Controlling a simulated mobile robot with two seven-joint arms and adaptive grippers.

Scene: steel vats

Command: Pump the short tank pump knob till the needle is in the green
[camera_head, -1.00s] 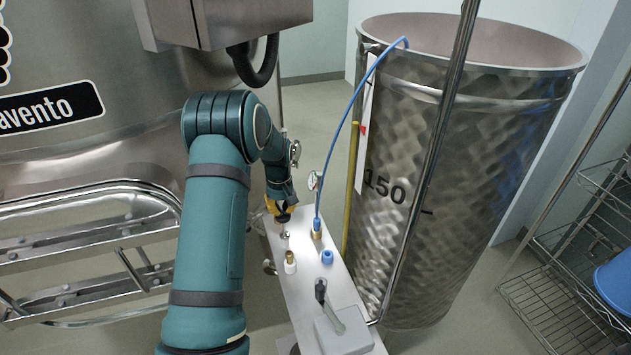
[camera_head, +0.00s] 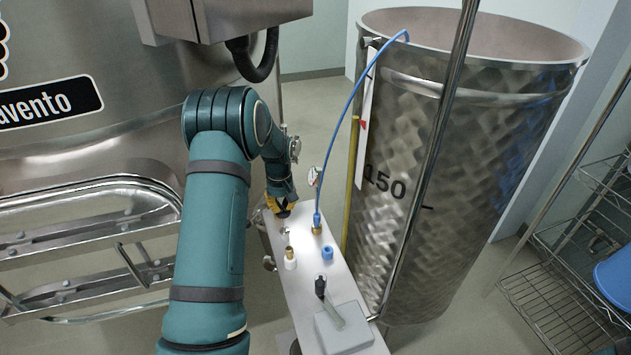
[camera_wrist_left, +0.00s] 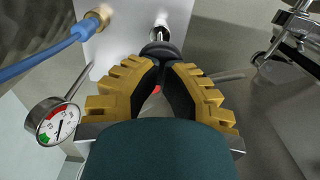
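My left gripper (camera_head: 284,212) is over the far left end of the white panel, above a small metal fitting (camera_head: 284,231). In the left wrist view its yellow fingers (camera_wrist_left: 160,62) close in on a dark round knob (camera_wrist_left: 160,49), which sits on a short metal rod (camera_wrist_left: 159,33). The fingertips appear to touch the knob and partly hide it. The pressure gauge (camera_wrist_left: 57,122) has a white dial with a green and a red zone; its needle points towards the bottom of the picture, near the green edge. The gauge (camera_head: 314,177) is tiny in the head view. My right gripper is out of view.
A blue hose (camera_head: 352,101) runs from a brass fitting on the panel (camera_head: 312,280) to the open steel tank (camera_head: 450,150). A large steel vat (camera_head: 80,160) is on the left, a wire rack (camera_head: 550,310) on the right.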

